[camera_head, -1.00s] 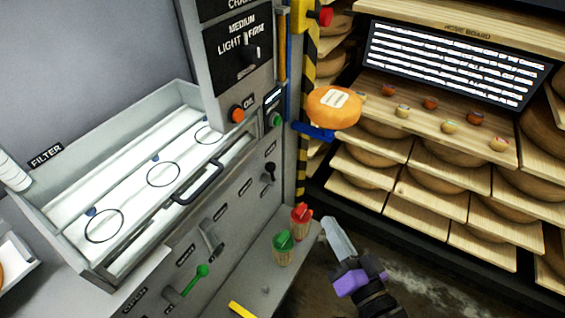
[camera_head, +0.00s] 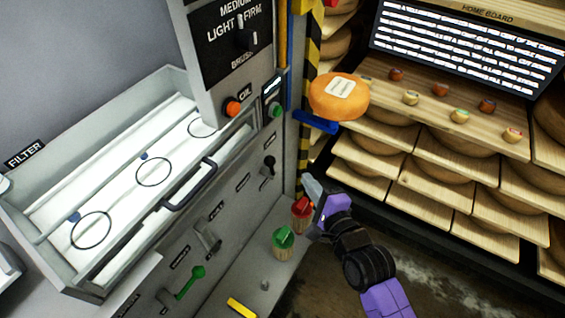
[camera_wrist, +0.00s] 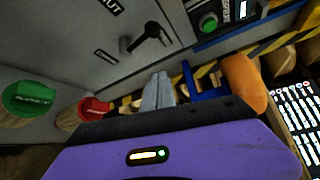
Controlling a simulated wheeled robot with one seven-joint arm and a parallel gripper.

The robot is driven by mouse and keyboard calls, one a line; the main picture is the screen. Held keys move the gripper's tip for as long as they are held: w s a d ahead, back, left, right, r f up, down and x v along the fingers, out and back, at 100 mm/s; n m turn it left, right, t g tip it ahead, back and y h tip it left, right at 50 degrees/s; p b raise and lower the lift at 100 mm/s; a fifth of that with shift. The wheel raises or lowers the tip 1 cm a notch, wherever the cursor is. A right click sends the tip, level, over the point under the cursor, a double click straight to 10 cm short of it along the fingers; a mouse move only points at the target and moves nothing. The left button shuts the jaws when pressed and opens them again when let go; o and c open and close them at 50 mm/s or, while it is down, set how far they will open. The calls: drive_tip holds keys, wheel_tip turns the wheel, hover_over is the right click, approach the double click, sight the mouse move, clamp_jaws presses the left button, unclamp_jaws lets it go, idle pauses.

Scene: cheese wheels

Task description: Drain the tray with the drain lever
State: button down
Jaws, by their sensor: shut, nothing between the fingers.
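A pale tray (camera_head: 60,225) with several dark rings in it lies at the left, behind a dark bar handle (camera_head: 190,185). On the grey front panel below are a black lever (camera_head: 268,168), a grey lever (camera_head: 208,238) and a green-knobbed lever (camera_head: 190,280). Their labels are too small to read, so I cannot tell which is the drain lever. My purple gripper (camera_head: 313,190) is shut and empty, right of the panel and beside a red-topped container (camera_head: 301,210). In the wrist view the black lever (camera_wrist: 150,38) is above and slightly left of my fingertips (camera_wrist: 158,92), apart from them.
A green-topped container (camera_head: 283,243) stands on the ledge beside the red-topped one. An orange cheese wheel (camera_head: 338,96) sits on a blue support (camera_head: 316,122) near the striped post (camera_head: 305,160). Shelves of cheese (camera_head: 440,180) fill the right. Open floor lies below them.

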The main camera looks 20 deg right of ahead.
drive_tip(key=w+a+p, duration=0.1)
drive_tip(key=w+a, duration=0.2)
drive_tip(key=w, duration=0.5)
drive_tip(key=shift+w+a+f, duration=0.3)
drive_tip(key=shift+w+f, duration=0.05)
idle(0.3)
drive_tip(key=shift+a+f+b, duration=0.1)
drive_tip(key=shift+f+b, duration=0.1)
drive_tip(key=shift+b, duration=0.15)
drive_tip(key=shift+b, duration=0.3)
